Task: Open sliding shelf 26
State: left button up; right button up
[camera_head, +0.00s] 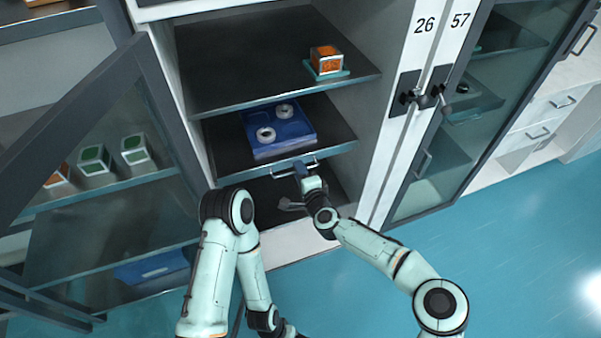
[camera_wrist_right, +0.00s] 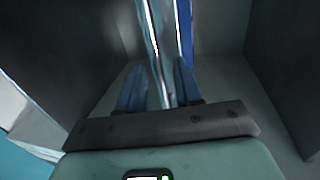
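The open cabinet 26 holds a sliding shelf (camera_head: 225,137) below a fixed upper shelf. A metal handle (camera_head: 283,173) is on its front edge, and a blue tray (camera_head: 285,149) with two white rings sits on it. My right gripper (camera_head: 300,168) is at the handle. In the right wrist view, its two blue fingers (camera_wrist_right: 160,72) stand apart on either side of the metal bar (camera_wrist_right: 157,35), with a small gap at the left finger. Firm contact cannot be made out. My left arm is folded in front of the cabinet; its gripper is not visible.
A glass door (camera_head: 140,110) stands swung open at the left. An orange box (camera_head: 327,60) sits on the upper shelf (camera_head: 240,60). The cabinet marked 57 (camera_head: 445,140) is closed at the right. The teal floor (camera_head: 500,270) is clear.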

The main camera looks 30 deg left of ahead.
grip_shut()
dwell(1.4)
